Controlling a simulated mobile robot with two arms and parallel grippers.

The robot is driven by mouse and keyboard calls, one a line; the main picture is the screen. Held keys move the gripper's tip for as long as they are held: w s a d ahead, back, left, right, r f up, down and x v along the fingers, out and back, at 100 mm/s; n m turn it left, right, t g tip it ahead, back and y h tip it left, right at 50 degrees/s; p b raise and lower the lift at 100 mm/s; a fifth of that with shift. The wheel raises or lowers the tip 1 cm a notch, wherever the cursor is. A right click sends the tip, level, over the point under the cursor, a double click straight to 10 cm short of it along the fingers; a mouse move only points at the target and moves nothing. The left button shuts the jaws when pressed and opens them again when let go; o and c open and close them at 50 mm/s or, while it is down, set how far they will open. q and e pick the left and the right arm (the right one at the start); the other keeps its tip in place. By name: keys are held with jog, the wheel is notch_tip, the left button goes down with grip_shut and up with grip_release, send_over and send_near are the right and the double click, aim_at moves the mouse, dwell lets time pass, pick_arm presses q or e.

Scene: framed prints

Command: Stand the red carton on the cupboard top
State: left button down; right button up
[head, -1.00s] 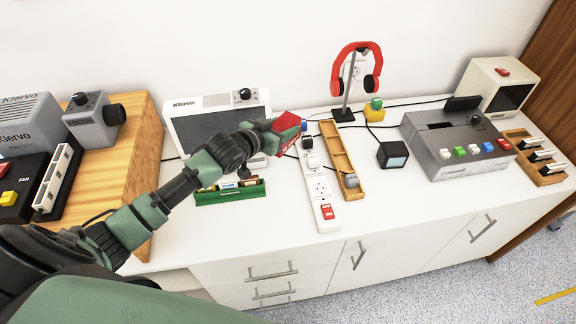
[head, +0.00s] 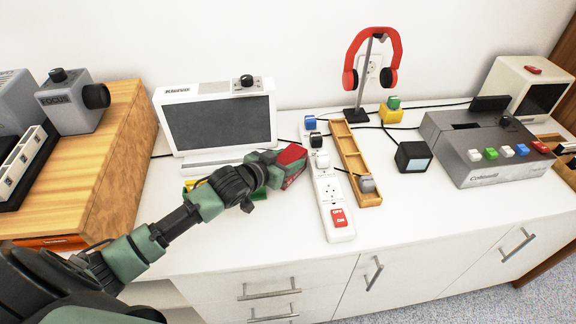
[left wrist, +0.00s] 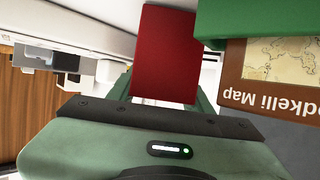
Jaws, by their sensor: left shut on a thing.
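The red carton (head: 291,160) is held in my left gripper (head: 272,166), above the white cupboard top (head: 262,238). In the head view it is tilted, in front of the white monitor and left of the power strip. In the left wrist view the red carton (left wrist: 166,52) shows as a plain red face between the green fingers. I cannot tell whether its lower edge touches the top. My right gripper is out of view.
A white power strip (head: 329,198) and a wooden tray (head: 352,158) lie to the right. The monitor (head: 218,124) stands behind. The front of the cupboard top is clear.

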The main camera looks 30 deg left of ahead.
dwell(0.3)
pick_arm(q)
jog(key=c, duration=0.6)
grip_release()
jog(key=shift+f, duration=0.15)
